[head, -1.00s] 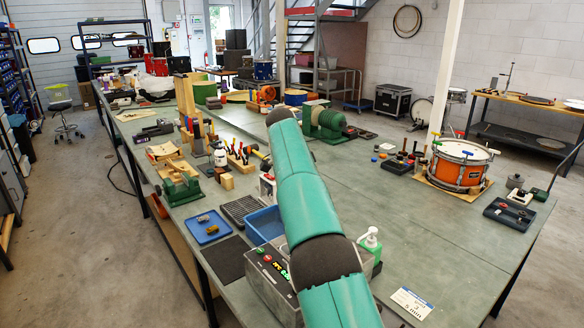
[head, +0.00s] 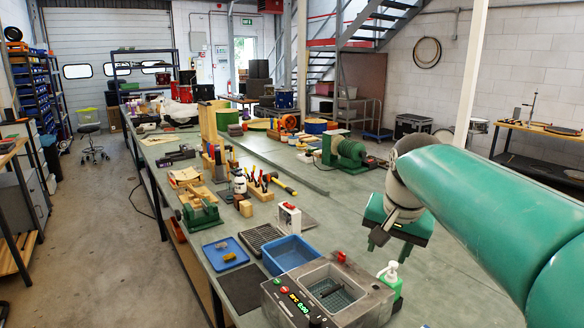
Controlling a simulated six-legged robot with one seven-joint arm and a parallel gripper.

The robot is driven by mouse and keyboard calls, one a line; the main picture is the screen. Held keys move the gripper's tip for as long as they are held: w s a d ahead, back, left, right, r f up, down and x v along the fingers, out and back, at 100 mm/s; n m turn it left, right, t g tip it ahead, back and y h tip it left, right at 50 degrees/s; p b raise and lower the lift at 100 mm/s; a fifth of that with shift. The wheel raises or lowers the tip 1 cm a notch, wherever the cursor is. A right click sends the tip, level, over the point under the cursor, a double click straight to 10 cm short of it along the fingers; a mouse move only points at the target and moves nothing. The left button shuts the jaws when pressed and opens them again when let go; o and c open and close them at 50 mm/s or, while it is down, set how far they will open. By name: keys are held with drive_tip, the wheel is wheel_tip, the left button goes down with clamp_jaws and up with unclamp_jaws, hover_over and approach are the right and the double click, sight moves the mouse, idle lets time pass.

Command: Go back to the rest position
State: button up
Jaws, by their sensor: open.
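My gripper (head: 379,240) shows in the head view at the end of my green arm, right of centre. Its two green fingers point down above the grey bench top (head: 330,215), apart from each other with nothing visible between them. The arm comes in from the right edge and hides the right part of the bench. The gripper is behind and above the soap bottle (head: 391,281) and the grey machine with a basin (head: 335,290).
A blue bin (head: 290,252), a blue tray (head: 226,254) and a dark mat (head: 241,287) lie at the bench's near left. A green motor-like machine (head: 346,150) stands behind my gripper. A green vise (head: 199,210) and hand tools stand along the left. Bare bench top shows in the middle.

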drive_tip(key=s+a+f+n+t, duration=0.1)
drive_tip(key=s+f+n, duration=0.1)
drive_tip(key=s+f, duration=0.3)
drive_tip(key=s+a+f+n, duration=0.1)
drive_tip(key=s+f+n, duration=0.2)
drive_tip(key=s, duration=1)
wheel_tip(320, 180, down, 3)
drive_tip(key=shift+s+a+r+n+t, duration=0.15)
drive_tip(key=shift+s+a+n+t, duration=0.15)
drive_tip(key=shift+s+t, duration=0.1)
